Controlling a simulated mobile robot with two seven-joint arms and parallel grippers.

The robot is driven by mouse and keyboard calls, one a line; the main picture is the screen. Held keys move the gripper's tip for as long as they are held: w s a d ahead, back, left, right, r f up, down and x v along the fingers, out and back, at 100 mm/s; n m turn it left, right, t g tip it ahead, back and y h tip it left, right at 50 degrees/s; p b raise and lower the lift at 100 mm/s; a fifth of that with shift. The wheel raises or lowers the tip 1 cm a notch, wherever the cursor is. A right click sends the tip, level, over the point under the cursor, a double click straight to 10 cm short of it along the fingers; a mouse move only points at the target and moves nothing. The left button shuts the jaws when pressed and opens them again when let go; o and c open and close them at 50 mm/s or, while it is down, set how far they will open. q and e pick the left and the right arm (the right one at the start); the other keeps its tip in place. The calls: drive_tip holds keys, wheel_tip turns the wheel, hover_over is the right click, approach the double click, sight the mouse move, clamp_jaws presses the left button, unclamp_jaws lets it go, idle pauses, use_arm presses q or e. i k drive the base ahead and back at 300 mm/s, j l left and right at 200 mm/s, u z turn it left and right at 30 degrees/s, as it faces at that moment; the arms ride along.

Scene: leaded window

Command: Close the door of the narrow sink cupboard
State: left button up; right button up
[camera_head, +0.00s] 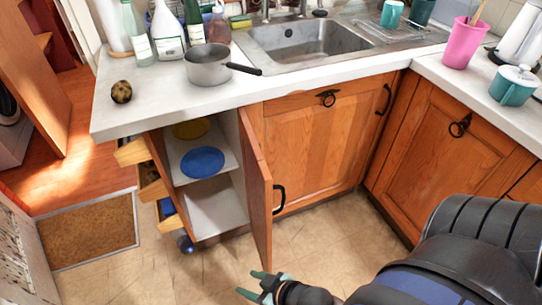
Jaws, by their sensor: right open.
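The narrow sink cupboard's wooden door (256,192) stands wide open, swung out toward me. Its black handle (279,198) is on the side facing right. Inside the cupboard, white shelves (214,212) show, with a blue plate (202,162) and a yellow plate (191,129). My right gripper (257,284) is open and empty, low in the picture just below the door's bottom edge. Whether it touches the door I cannot tell. My left gripper is not in view.
Several open drawers (150,186) jut out left of the cupboard. A closed cupboard door (318,150) with a black handle is to the right. A pot (210,66) and bottles stand on the white counter (155,92). Bare tiled floor (130,278) lies in front.

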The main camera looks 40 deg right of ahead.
sight(259, 187)
drive_tip(key=i+l, duration=0.1)
drive_tip(key=l, duration=1.55)
